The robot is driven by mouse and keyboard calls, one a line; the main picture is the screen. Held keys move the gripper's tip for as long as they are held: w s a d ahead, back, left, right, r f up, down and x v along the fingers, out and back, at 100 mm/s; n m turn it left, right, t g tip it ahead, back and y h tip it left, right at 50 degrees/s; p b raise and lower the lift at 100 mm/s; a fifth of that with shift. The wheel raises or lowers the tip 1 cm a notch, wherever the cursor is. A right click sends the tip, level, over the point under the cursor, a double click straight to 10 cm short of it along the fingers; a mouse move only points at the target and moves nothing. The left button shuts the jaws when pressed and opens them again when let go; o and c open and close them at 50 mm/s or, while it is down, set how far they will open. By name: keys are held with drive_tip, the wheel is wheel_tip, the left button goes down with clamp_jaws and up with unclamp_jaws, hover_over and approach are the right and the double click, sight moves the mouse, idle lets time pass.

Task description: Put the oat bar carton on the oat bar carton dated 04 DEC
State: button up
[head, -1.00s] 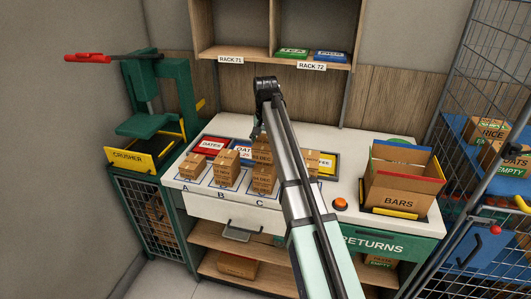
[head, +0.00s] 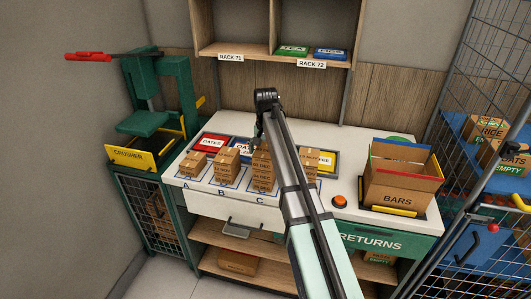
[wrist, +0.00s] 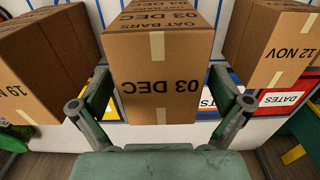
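A brown oat bar carton dated 03 DEC (wrist: 160,65) fills the middle of the wrist view, its print upside down. My gripper (wrist: 160,78) has its fingers close along both its sides and appears shut on it; the contact itself is partly hidden. In the head view my gripper (head: 258,132) is at the top of the carton stack at C (head: 262,175), partly hidden by my arm. The held carton appears at the top of that stack.
Cartons at A (head: 193,165) and B (head: 227,165) stand left of C; more cartons are right, partly behind my arm. In the wrist view a 12 NOV carton (wrist: 272,50) is close at right. An open BARS box (head: 398,188) and orange button (head: 340,201) are on the counter's right.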

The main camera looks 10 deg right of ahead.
sight(266, 149)
wheel_tip(266, 149, up, 12)
drive_tip(key=b, duration=0.3)
drive_tip(key=shift+r, duration=0.15)
idle(0.4)
